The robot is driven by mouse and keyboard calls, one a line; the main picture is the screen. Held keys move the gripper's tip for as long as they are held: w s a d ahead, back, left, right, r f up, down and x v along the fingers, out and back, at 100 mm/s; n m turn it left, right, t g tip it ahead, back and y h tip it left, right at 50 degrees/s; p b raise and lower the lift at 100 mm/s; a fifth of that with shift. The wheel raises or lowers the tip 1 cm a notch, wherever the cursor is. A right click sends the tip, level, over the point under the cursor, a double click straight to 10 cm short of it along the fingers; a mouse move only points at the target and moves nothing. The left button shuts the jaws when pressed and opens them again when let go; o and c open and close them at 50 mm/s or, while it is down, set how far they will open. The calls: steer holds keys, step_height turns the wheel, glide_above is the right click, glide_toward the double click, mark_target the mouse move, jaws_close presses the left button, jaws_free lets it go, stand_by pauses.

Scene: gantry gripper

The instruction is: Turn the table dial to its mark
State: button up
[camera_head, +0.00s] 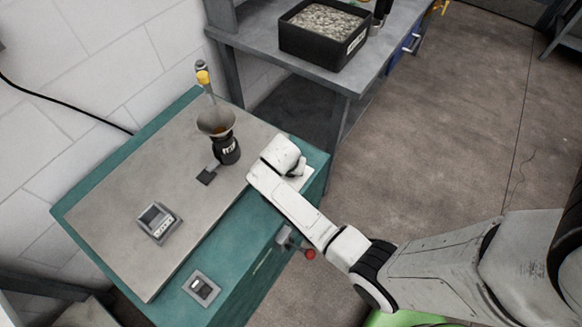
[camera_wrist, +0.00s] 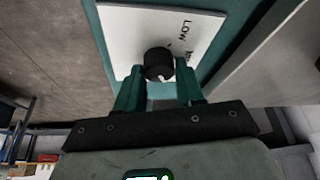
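The table dial (camera_wrist: 157,62) is a round black knob on a white plate (camera_wrist: 125,30) in the wrist view. The plate carries the printed word "LOW" and a second word, partly cut off by the angle. A small dark tick shows on the plate just beyond the knob. A pale line shows on the knob's lower right side, toward my gripper. My gripper (camera_wrist: 159,72) has its two teal fingers apart, one on each side of the knob, with small gaps visible. In the head view my arm's end hides the dial, and a bit of the white plate (camera_head: 301,170) shows.
In the head view the teal table (camera_head: 95,187) bears a grey board (camera_head: 120,235) with a small display device (camera_head: 157,222) and a funnel (camera_head: 215,120) over a black container. A switch box (camera_head: 201,288) sits near the front edge. A grey bench with a black bin (camera_head: 322,50) stands behind.

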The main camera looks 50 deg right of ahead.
steer(key=o, duration=0.4)
steer(key=v, duration=1.1)
steer(key=shift+f, duration=0.1)
stand_by(0.3)
